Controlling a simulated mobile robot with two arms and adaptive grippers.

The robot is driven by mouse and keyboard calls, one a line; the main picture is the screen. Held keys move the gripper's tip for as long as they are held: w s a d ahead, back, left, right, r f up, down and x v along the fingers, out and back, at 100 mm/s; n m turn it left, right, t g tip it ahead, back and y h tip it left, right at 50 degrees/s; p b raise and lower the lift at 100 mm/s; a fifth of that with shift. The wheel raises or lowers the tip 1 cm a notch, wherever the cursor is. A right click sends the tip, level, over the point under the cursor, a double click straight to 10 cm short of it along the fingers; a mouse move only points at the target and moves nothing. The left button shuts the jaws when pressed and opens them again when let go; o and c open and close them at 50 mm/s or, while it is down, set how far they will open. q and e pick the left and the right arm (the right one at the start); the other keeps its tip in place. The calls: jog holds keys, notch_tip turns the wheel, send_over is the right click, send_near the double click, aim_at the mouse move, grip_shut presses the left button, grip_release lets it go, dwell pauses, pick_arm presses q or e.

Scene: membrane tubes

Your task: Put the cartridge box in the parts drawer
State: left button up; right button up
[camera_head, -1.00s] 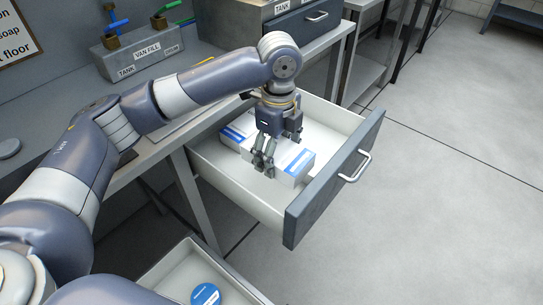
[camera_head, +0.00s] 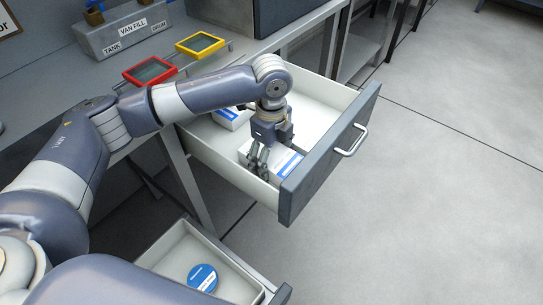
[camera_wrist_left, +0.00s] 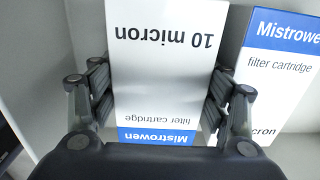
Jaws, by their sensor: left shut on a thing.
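The parts drawer (camera_head: 222,172) is pulled out from under the bench, with pale walls and a grey front. My left gripper (camera_head: 257,162) points down inside it, shut on the cartridge box (camera_head: 287,163), a white box with a blue label band. In the left wrist view the held box (camera_wrist_left: 165,70) reads "10 micron" and "filter cartridge", between both fingers. A second similar box (camera_head: 230,118) lies farther back in the drawer, partly behind my arm; a similar box (camera_wrist_left: 282,75) shows beside the held one. Whether the held box touches the drawer floor cannot be told. My right gripper is out of view.
The drawer front (camera_head: 330,150) with its handle stands at the right. A lower open drawer (camera_head: 165,245) holds a blue round item (camera_head: 202,277). Red (camera_head: 150,70) and yellow (camera_head: 201,44) frames and a labelled grey block (camera_head: 125,32) sit on the bench. Floor at right is clear.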

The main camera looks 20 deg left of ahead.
aim_at(272, 154)
pick_arm(q)
jog(key=o, duration=1)
jog(key=shift+f, duration=0.1)
jog(key=shift+c, duration=0.2)
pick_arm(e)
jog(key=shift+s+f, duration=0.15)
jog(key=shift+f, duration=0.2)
pick_arm(q)
jog(key=shift+r, duration=0.45)
notch_tip(272, 154, up, 11)
jog(key=p, duration=0.2)
jog(key=shift+r+p, duration=0.2)
jog(key=shift+p, duration=0.1)
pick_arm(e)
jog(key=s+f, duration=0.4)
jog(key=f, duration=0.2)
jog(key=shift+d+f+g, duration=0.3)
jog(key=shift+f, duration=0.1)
